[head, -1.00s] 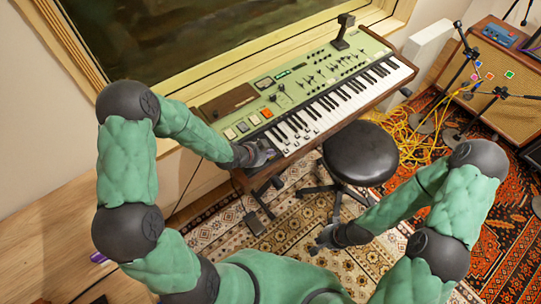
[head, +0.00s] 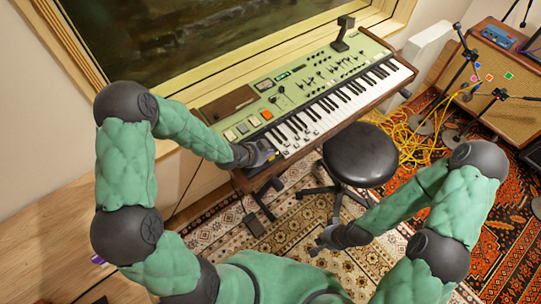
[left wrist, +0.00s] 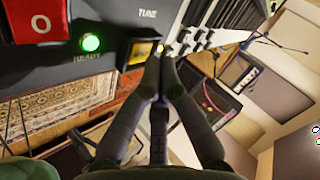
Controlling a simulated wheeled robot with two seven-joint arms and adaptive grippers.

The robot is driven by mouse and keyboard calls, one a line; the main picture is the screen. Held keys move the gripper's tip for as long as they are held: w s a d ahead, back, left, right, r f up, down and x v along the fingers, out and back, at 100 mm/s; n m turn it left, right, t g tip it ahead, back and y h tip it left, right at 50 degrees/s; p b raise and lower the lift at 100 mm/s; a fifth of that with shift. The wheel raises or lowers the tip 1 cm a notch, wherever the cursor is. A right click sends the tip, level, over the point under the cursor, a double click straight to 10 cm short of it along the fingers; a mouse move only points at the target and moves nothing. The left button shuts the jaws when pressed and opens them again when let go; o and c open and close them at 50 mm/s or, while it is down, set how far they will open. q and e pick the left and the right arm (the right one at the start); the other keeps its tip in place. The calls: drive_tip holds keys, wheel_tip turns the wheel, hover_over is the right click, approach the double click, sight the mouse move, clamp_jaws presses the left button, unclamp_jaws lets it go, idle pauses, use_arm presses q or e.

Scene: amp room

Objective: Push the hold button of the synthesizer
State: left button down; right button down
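The green synthesizer (head: 300,88) stands under the window in the head view, with a row of square buttons (head: 242,127) at its left end, the last one orange. Their labels are too small to read, so I cannot tell which is hold. My left gripper (head: 272,155) is at the front left corner, by the lowest keys. In the left wrist view its fingers (left wrist: 165,55) are together, empty, with tips close to a yellow-lit part (left wrist: 143,52) under the word TUNE; contact is unclear. My right gripper (head: 322,242) hangs low beside the stool, too small to judge.
A black round stool (head: 360,153) stands in front of the synthesizer. The left wrist view shows a red button (left wrist: 40,20) marked O and a green READY light (left wrist: 91,43). Yellow cables (head: 405,140), mic stands and an amplifier (head: 500,75) are at the right.

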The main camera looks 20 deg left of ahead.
use_arm(q)
drive_tip(key=shift+r+p, duration=2.1)
drive_tip(key=shift+r, duration=0.95)
drive_tip(key=shift+f, duration=0.1)
